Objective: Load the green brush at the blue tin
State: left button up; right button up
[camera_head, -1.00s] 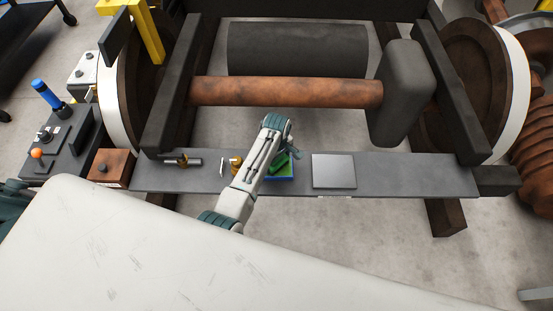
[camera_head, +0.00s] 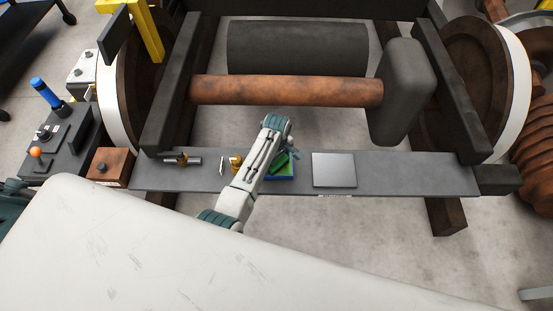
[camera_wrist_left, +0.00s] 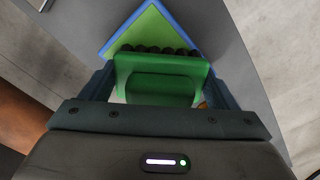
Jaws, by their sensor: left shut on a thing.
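The blue tin (camera_head: 284,179) is a shallow square tray on the grey plank, with a green inside. It also shows in the left wrist view (camera_wrist_left: 176,17) beyond my fingers. My left gripper (camera_head: 288,157) is shut on the green brush (camera_wrist_left: 160,80), which has a row of dark bristles facing the tin. In the left wrist view the brush sits between my two fingers and overlaps the tin's near part. I cannot tell whether the brush touches the tin. My arm hides part of the tin in the head view. My right gripper is not in view.
The grey plank (camera_head: 405,175) carries a flat silver plate (camera_head: 334,170) right of the tin. Small brass and metal parts (camera_head: 182,160) lie at its left. A rusty axle (camera_head: 290,92) and a dark block (camera_head: 402,95) stand behind. The plank's right end is clear.

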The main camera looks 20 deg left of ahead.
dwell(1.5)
pick_arm(q)
jog(key=shift+p, duration=0.3)
notch_tip(320, 180, up, 7)
jog(key=p, duration=0.7)
jog(key=shift+p, duration=0.4)
jog(key=shift+d, duration=0.1)
